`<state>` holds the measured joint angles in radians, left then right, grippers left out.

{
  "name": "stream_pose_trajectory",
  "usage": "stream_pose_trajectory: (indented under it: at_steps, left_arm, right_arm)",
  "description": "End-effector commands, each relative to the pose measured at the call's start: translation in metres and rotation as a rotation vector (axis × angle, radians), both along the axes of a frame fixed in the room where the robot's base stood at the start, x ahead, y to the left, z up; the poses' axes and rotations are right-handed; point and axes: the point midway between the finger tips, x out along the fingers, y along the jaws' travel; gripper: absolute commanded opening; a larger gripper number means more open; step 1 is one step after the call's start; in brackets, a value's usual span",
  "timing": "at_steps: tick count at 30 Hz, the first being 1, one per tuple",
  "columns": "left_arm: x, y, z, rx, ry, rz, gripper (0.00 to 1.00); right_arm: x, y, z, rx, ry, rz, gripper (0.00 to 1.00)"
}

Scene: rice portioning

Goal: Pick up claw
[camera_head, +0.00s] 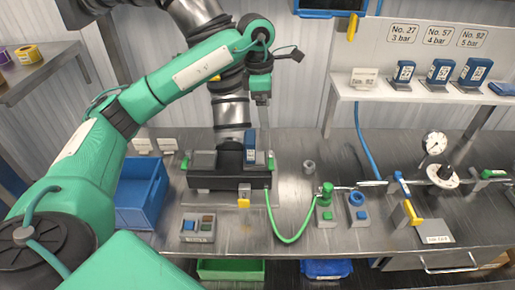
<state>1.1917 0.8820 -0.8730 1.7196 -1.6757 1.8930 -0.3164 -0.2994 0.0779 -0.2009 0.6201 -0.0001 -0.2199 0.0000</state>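I cannot make out anything that is clearly a claw. My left arm is green and reaches in from the left. Its gripper (261,99) hangs pointing down above the back of the bench, over a black fixture (230,181) and apart from it. The fingers are small and dark, so I cannot tell whether they are open or shut. A blue labelled block (250,141) stands upright on the fixture, below the gripper. A yellow angled part (411,213) lies at the bench's right. My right gripper is not in view.
A shelf (420,94) with several blue labelled blocks juts out at the right. The bench's front middle is fairly clear.

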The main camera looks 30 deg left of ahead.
Motion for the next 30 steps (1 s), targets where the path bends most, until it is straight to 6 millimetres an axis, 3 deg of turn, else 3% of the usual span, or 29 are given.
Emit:
stream_pose_trajectory:
  at_steps: [3, 7, 18, 24, 30]
  left_arm:
    - [-0.002, 0.028, 0.014, 0.097, 0.012, 0.030, 0.89]
    - [-0.004, 0.038, 0.010, 0.132, 0.024, 0.041, 0.89]
    - [-0.004, 0.037, -0.055, 0.130, 0.024, 0.039, 0.89]
    - [-0.004, 0.037, -0.069, 0.128, 0.022, 0.040, 0.89]
    - [-0.004, 0.040, -0.089, 0.129, 0.025, 0.041, 0.89]
  right_arm:
    - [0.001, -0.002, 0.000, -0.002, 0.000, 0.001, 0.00]
    - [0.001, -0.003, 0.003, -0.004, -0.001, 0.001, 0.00]
    - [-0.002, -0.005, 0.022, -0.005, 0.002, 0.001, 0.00]
    - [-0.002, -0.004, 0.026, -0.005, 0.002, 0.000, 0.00]
    - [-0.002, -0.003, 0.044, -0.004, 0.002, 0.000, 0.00]
